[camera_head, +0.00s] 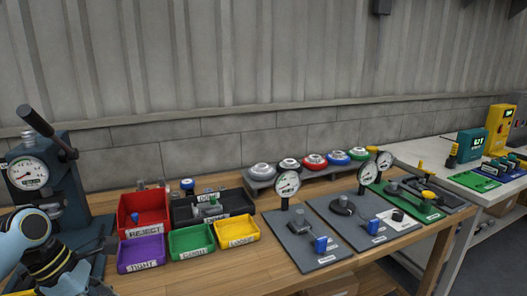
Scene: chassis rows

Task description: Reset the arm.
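My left arm (12,238) shows at the lower left corner, with blue and white links and a dark, yellow-banded wrist part (50,262). It is in front of the press with the dial, near the table's left end. The dark end of this arm is partly cut off by the picture's bottom edge, so I cannot make out whether its fingers are open or shut. I see nothing clearly held there. My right arm and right gripper are not in view.
A dark press (68,190) with a gauge and lever stands behind my arm. Red (132,240), purple (141,258), green (186,246) and yellow (236,240) bins sit close to its right. Grey gauge boards (315,262) fill the table's right side. A white table (425,150) stands farther right.

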